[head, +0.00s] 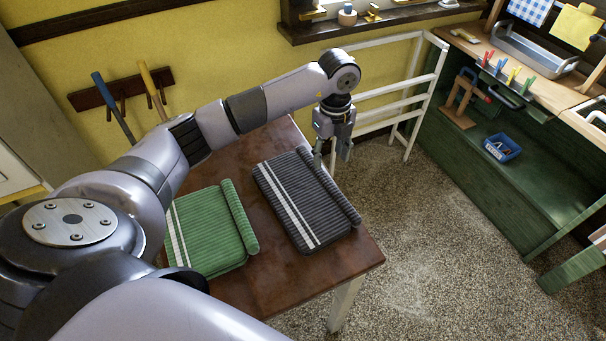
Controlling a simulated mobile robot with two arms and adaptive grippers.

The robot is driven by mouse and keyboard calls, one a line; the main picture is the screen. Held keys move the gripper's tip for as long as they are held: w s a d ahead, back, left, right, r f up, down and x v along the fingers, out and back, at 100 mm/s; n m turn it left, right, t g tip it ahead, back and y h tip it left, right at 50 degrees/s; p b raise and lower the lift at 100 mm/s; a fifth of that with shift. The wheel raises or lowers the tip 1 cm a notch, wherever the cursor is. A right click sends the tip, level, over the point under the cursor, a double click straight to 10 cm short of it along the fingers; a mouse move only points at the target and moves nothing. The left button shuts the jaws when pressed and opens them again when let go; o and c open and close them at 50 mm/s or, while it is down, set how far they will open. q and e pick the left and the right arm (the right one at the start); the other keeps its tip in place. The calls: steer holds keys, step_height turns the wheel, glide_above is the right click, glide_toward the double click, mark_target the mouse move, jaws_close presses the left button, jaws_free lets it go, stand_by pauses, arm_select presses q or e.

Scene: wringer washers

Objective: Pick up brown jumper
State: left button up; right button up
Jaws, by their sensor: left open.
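Two folded knitted garments lie side by side on a brown wooden table (270,290). One is dark grey, nearly black, with white stripes (300,200); the other is green with a white stripe (212,230), to its left. No garment looks clearly brown. My left gripper (333,156) is open and empty, pointing down by the far right edge of the dark garment. I cannot tell whether its fingers touch the cloth. My arm partly hides the green garment's left side. My right gripper is not in view.
A white slatted rack (395,96) stands close behind my left gripper. A green workbench (500,165) at right holds a blue tray (502,147) and coloured pegs (500,68). A rack of tools (122,88) hangs on the yellow wall. The speckled floor right of the table is clear.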

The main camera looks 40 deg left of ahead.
mark_target(327, 172)
arm_select(q)
steer(key=shift+s+f+p, duration=0.1)
steer(key=shift+f+p, duration=0.2)
steer(key=shift+f, duration=0.05)
steer(key=f, duration=0.1)
steer(key=f+p, duration=0.1)
steer(key=f, duration=0.1)
steer(key=shift+s+a+f+p, duration=0.1)
steer(key=shift+s+f+p, duration=0.15)
steer(key=shift+f+p, duration=0.1)
steer(key=shift+f, duration=0.45)
jaws_close()
steer(key=shift+w+r, duration=0.1)
steer(key=shift+r, duration=0.05)
